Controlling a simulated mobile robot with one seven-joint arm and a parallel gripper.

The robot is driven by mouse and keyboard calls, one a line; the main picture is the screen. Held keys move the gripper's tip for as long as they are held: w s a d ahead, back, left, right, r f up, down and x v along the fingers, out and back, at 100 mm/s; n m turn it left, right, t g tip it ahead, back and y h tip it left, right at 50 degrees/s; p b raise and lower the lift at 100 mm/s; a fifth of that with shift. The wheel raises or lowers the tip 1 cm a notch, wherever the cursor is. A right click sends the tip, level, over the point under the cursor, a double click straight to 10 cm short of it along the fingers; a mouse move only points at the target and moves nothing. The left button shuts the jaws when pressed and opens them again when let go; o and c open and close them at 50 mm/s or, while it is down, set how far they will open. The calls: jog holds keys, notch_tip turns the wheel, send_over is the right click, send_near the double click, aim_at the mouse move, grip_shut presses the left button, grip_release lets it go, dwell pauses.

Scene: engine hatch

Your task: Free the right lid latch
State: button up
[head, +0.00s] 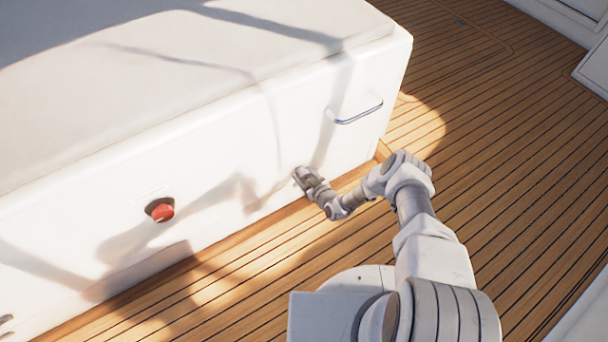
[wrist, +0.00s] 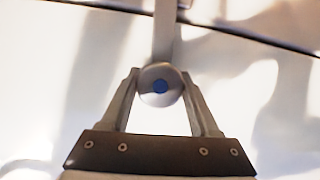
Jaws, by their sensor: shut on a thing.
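The right lid latch (wrist: 165,38) shows in the wrist view as a pale, flat lever rising from a round metal hub with a blue centre. The lever points up in the picture and reaches the dark seam line near the top edge. My gripper (wrist: 161,78) has its two fingers on either side of the hub, shut on it. In the head view my gripper (head: 302,177) is against the low front face of the white hatch box (head: 240,130). The latch is hidden there behind my gripper.
A red knob (head: 162,212) sits on the box front to the left. A metal handle (head: 358,113) is on the front face, up and right of my gripper. Teak deck (head: 500,150) lies open to the right of the box.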

jog(key=n+h, duration=0.1)
jog(key=n+t, duration=0.1)
jog(key=n, duration=0.1)
jog(key=shift+a+t+h, duration=0.1)
jog(key=shift+t+h, duration=0.2)
jog(key=shift+h, duration=0.1)
jog(key=n+t+h, duration=0.1)
jog(key=n+t, duration=0.1)
jog(key=n, duration=0.2)
jog(key=shift+n+h, duration=0.3)
jog(key=shift+n, duration=0.1)
dwell(0.3)
jog(key=o, duration=1.3)
jog(key=shift+o, duration=0.2)
jog(key=shift+s, duration=0.15)
